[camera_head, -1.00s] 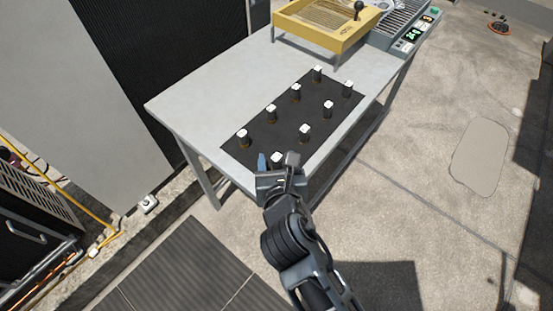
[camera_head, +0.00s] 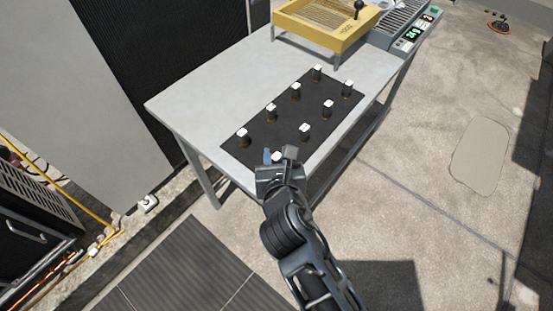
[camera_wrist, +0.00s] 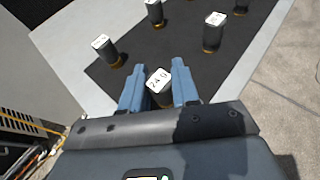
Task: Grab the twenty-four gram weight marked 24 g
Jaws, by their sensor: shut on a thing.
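The weight marked 24 g (camera_wrist: 159,82) is a dark cylinder with a white top label, between the blue fingers in the wrist view. Its white top also shows in the head view (camera_head: 277,157), at the near end of the black mat (camera_head: 258,142). My gripper (camera_wrist: 158,88) is shut on this weight, one finger on each side. In the head view my gripper (camera_head: 278,158) is at the table's near edge. The lower part of the weight is hidden, so I cannot tell whether it touches the mat.
Several similar weights stand on the mat, the closest being one at left (camera_head: 242,138) and one at right (camera_head: 304,131). A yellow tray (camera_head: 322,28) and a grey device with a green display (camera_head: 408,35) are at the table's far end. The table's left side (camera_head: 205,105) is bare.

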